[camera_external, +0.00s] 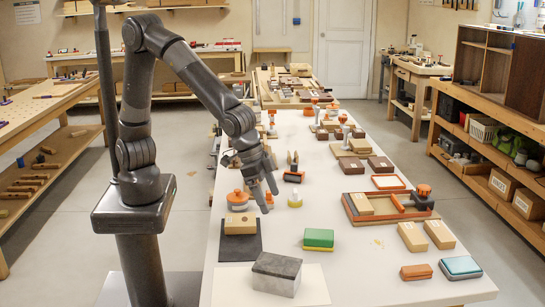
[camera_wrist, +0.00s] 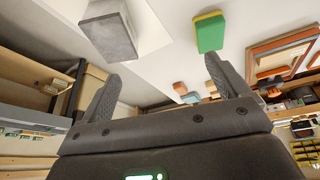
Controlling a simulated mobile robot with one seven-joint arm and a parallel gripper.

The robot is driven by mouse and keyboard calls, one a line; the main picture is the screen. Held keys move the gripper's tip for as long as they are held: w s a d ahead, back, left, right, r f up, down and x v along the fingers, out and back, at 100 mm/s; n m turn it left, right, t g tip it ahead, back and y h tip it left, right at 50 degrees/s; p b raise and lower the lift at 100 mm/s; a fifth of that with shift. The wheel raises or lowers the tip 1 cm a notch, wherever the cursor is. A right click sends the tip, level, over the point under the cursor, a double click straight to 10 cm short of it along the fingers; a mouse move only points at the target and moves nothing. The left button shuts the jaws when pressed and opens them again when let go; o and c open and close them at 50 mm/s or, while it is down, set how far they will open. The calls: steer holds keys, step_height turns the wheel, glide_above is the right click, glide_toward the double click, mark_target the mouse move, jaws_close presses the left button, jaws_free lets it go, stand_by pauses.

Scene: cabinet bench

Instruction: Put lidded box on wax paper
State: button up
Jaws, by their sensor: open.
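My gripper (camera_external: 269,200) is above the table, behind and higher than the box, fingers pointing down. In the wrist view my gripper (camera_wrist: 162,68) has its fingers wide apart with nothing between them. The box is clear of the fingers.
A green and yellow block (camera_external: 318,238) lies to the right.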

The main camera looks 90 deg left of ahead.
steer(key=s+a+r+n, duration=0.1)
steer(key=a+r, duration=0.3)
steer(key=a, duration=0.2)
steer(key=s+a+r, duration=0.1)
steer(key=a+r, duration=0.2)
steer(key=a, duration=0.4)
steer(key=s+a+r+n+y, duration=0.1)
steer(key=s+a+r, duration=0.1)
steer(key=s+a, duration=0.6)
steer(key=s+a+r+n+t, duration=0.1)
steer(key=s+a+r, duration=0.2)
steer(key=s+a, duration=0.6)
steer(key=a, duration=0.3)
steer(key=shift+s+r+t+y, duration=0.2)
steer(key=shift+r+t+y, duration=0.1)
steer(key=shift+r+y, duration=0.1)
steer(key=shift+o, duration=0.2)
